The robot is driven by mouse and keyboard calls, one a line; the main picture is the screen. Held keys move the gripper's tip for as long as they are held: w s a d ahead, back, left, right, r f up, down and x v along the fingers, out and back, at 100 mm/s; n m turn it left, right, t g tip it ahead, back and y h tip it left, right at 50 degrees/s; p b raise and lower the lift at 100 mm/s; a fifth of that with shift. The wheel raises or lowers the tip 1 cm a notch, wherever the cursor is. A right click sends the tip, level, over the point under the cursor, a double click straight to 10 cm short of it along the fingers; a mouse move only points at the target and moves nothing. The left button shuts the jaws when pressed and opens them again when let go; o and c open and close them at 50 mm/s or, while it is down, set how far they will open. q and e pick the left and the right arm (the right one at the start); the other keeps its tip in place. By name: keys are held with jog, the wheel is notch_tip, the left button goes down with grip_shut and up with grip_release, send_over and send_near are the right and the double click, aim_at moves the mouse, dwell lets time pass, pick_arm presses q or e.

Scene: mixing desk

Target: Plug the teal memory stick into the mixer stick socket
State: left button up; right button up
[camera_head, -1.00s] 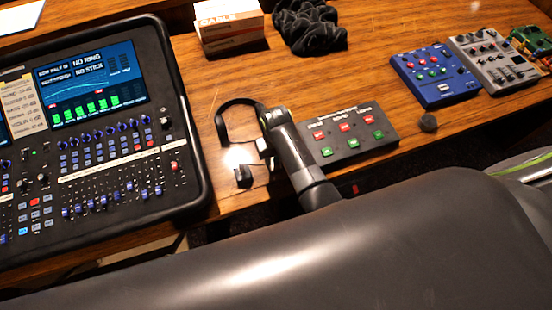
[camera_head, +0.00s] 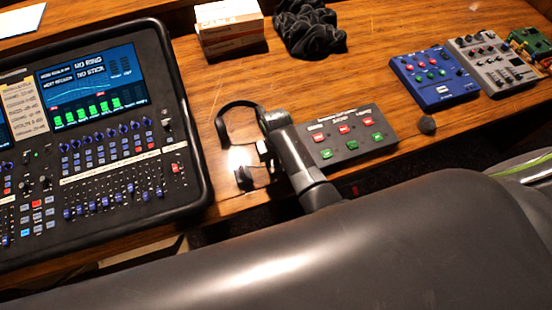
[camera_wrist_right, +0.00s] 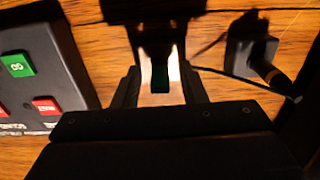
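The mixer (camera_head: 190,180) is the large black console at the left of the head view. My right gripper (camera_wrist_right: 162,72) points down at the desk between the mixer and a pedal box. In the wrist view a narrow dark-teal piece, likely the memory stick (camera_wrist_right: 160,78), shows between its fingers. Bright gaps show on both sides of it, so the fingers look open around it. In the head view my right wrist (camera_head: 290,155) hides the stick. My left gripper is not in view.
The pedal box (camera_head: 350,138) with red and green buttons is close to my right wrist. A small black block (camera_head: 243,175) with a cable stands on the other side. A cardboard box (camera_head: 230,28), black cloth (camera_head: 308,30) and a blue device (camera_head: 433,76) lie farther off.

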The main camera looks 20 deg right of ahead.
jog(key=shift+p, duration=0.35)
dwell(0.5)
jog(key=shift+c, duration=0.5)
grip_shut()
jog(key=shift+r, duration=2.95)
